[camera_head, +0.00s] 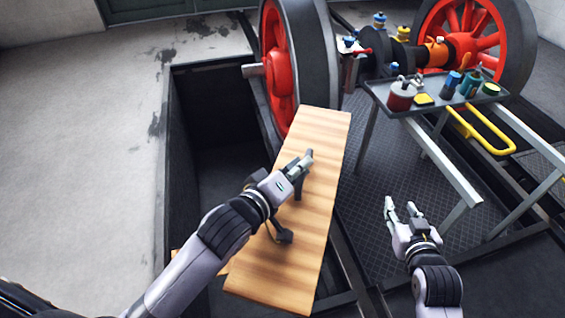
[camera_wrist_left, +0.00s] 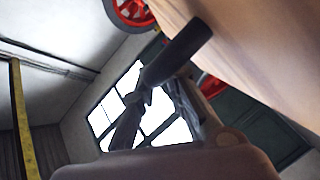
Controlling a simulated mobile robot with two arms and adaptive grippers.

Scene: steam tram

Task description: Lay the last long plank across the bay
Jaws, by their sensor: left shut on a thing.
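The long plank (camera_head: 320,140) is pale striped wood. It slants over the right side of the dark open bay (camera_head: 205,130), from beside the red wheel down to the lower middle of the head view. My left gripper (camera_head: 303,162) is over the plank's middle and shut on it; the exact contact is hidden. In the left wrist view the plank (camera_wrist_left: 260,50) fills the upper right, close to a dark finger (camera_wrist_left: 185,52). I cannot tell whether the plank rests on the bay's edges. My right gripper (camera_head: 401,207) is open and empty, to the right of the plank.
Another piece of wood (camera_head: 222,269) shows beneath the plank's lower left. A red spoked wheel (camera_head: 280,62) stands at the plank's far end. A metal trolley (camera_head: 437,108) with cans and bottles stands at right, above dark tread plate (camera_head: 385,160). Concrete floor (camera_head: 80,140) is clear at left.

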